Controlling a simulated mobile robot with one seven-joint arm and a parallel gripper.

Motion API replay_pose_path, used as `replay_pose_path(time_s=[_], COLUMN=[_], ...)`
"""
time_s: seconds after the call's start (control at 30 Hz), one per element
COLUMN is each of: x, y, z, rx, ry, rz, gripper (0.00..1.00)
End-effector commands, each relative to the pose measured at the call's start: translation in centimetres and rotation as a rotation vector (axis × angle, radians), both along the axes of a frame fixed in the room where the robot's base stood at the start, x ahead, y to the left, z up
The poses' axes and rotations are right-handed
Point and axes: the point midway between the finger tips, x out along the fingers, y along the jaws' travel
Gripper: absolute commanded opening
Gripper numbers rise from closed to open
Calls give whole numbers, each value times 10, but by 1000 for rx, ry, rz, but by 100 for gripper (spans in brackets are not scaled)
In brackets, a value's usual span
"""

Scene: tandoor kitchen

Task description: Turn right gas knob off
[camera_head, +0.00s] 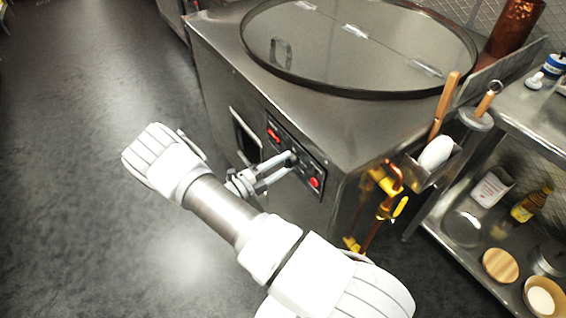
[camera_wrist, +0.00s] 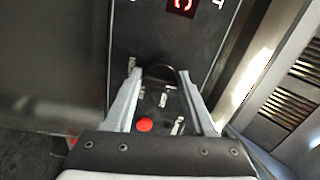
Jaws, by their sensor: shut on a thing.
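The control panel (camera_head: 308,170) is a dark strip on the front of the steel tandoor cabinet. My gripper (camera_head: 291,160) reaches it from the front left. In the wrist view my gripper (camera_wrist: 160,80) has its two fingers on either side of a dark rounded gas knob (camera_wrist: 160,72), shut on it. The knob's pointer and turn angle cannot be made out. In the head view the fingers hide the knob. No second knob shows clearly.
Copper pipes with yellow valve handles (camera_head: 400,208) stand right of the panel. A steel shelf (camera_head: 455,240) with bowls and bottles is further right. The floor at left is clear.

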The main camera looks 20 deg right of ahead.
Motion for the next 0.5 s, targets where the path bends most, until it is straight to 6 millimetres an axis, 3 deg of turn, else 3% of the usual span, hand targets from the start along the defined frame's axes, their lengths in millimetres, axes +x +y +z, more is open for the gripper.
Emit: replay_pose_path(time_s=[0.5], x=[-1], y=[1], z=[-3], rx=[-7], ry=[71], rz=[3], gripper=[0])
